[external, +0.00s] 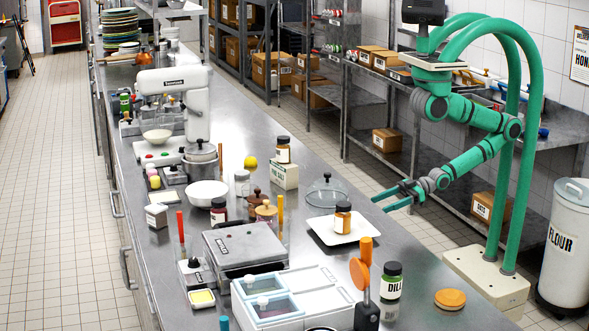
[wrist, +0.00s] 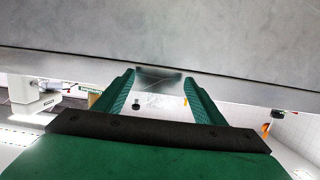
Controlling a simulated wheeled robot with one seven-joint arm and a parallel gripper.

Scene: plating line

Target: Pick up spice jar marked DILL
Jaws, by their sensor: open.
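The spice jar marked DILL (external: 391,283) stands upright near the front of the steel counter. My gripper (external: 382,204) is open and empty, over the right edge of the counter and farther back than the jar. The two green fingers also show in the wrist view (wrist: 160,86), with nothing between them. I cannot make out the DILL jar in the wrist view.
An orange-handled tool (external: 366,287) stands just left of the jar, and an orange round lid (external: 450,299) lies right of it. A white plate (external: 324,231) bearing another jar (external: 343,217) is left of my gripper. A white-lidded bin (external: 331,292) stands at the front.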

